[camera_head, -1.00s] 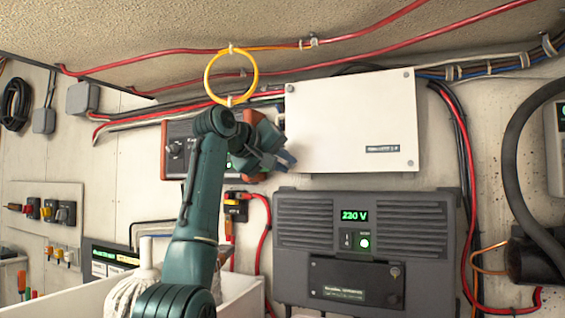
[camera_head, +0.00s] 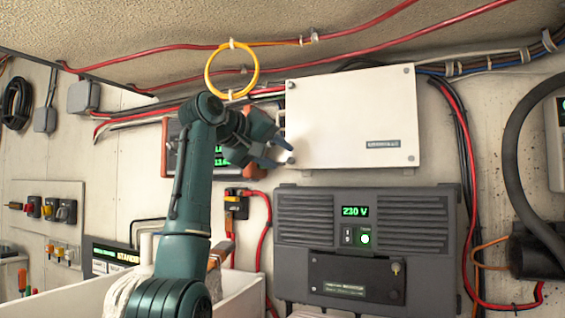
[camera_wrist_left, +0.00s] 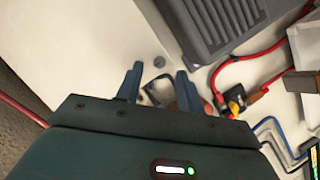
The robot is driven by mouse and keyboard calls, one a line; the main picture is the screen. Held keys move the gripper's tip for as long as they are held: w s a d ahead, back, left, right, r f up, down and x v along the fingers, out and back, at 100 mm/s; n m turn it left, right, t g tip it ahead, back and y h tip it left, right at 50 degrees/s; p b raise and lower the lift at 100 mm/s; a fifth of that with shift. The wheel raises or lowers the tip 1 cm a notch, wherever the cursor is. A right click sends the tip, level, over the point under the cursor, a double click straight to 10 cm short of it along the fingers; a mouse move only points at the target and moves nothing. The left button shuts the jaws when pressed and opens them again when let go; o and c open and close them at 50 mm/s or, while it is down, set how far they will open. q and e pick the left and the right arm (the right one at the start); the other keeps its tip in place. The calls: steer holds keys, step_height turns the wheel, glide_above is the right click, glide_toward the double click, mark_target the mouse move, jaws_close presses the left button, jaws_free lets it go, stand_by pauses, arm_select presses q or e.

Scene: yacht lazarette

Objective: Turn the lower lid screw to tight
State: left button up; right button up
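The white box lid (camera_head: 350,115) is on the wall, with a grey screw at each visible corner. The lower left lid screw (camera_head: 291,161) is beside my left gripper's fingertips. My left gripper (camera_head: 284,149) reaches in from the left at the lid's lower left edge. In the left wrist view the round grey screw (camera_wrist_left: 159,61) shows at the gap between the tips of my left gripper (camera_wrist_left: 159,68). The fingers are apart, with nothing held between them. Whether they touch the screw or lid cannot be told. My right gripper is not in view.
Below the lid is a dark grey ribbed unit (camera_head: 370,235) with a lit green display. A device with orange ends (camera_head: 170,150) is partly hidden behind my arm. A yellow cable loop (camera_head: 208,70) hangs above. Red cables (camera_head: 266,240) run close below my gripper.

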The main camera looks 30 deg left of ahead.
arm_select(q)
steer(key=b+v, duration=0.2)
steer(key=v, duration=0.8)
steer(key=shift+s+b, duration=0.2)
steer(key=shift+b, duration=0.1)
